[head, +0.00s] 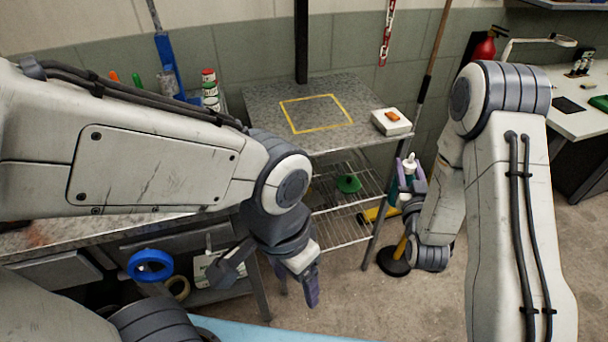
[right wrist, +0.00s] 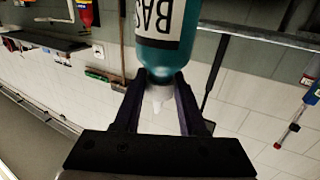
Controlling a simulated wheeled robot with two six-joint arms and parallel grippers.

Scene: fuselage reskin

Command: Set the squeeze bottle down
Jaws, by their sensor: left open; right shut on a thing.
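The squeeze bottle (head: 403,182) is teal with a white nozzle on top, and looks upright in the head view. My right gripper (head: 411,172) is shut on it, off the right side of the steel cart. In the right wrist view the bottle (right wrist: 165,42) shows its label, and the jaws (right wrist: 160,88) close around its white neck; this view looks upside down. A yellow taped square (head: 316,114) marks the cart's top (head: 265,117) and is empty. My left gripper (head: 272,282) is open and empty, low in front of the cart.
A white box with an orange piece (head: 391,122) sits on the cart's right corner. A green item (head: 348,184) lies on the wire shelf below. A broom pole (head: 437,50) leans behind my right gripper. Blue tape (head: 150,265) hangs at the workbench, left.

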